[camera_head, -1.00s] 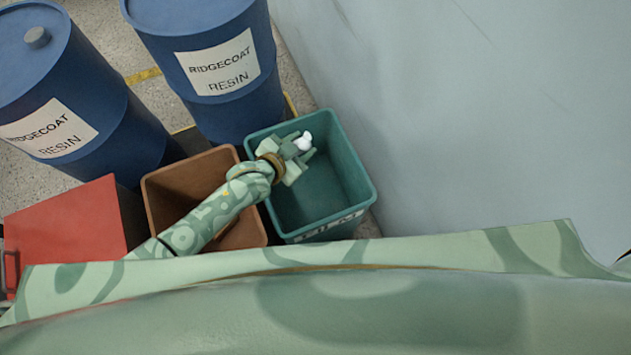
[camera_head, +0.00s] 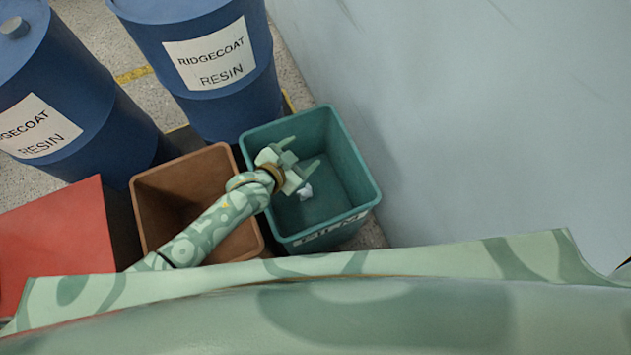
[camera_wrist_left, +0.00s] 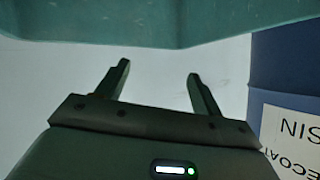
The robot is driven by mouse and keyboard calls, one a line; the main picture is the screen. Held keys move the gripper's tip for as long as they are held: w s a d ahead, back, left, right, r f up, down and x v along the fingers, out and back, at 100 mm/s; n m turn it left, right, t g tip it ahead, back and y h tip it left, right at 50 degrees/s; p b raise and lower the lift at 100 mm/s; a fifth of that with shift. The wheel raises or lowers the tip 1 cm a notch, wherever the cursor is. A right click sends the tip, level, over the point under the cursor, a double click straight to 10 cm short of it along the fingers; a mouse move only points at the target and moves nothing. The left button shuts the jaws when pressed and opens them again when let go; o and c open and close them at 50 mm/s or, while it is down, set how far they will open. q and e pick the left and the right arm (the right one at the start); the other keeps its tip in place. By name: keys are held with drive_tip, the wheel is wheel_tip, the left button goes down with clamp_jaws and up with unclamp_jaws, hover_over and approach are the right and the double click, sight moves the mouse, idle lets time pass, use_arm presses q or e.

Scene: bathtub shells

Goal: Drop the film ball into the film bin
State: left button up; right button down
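The film bin is a teal open-topped bin (camera_head: 352,163) with a label on its front face. The film ball is a small white crumpled ball (camera_head: 305,191), inside the bin's outline, below and apart from my left gripper. I cannot tell whether it rests on the bin floor. My left gripper (camera_head: 306,151) is over the bin's left part, its fingers spread and nothing between them. In the left wrist view the gripper (camera_wrist_left: 158,78) also shows two fingers apart and empty, with the teal bin's wall (camera_wrist_left: 120,22) above. My right gripper is not in view.
A brown open bin (camera_head: 185,165) stands left of the teal bin, under my left arm. Two blue resin drums (camera_head: 222,100) (camera_head: 95,95) stand behind. A red box (camera_head: 55,240) is at the left. A pale wall (camera_head: 480,110) fills the right.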

use_arm(q)
drive_tip(key=p+v, duration=0.7)
drive_tip(key=v, duration=0.9)
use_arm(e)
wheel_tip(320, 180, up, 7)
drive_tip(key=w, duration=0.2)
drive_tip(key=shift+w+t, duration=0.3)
use_arm(q)
drive_tip(key=shift+s+a, duration=0.15)
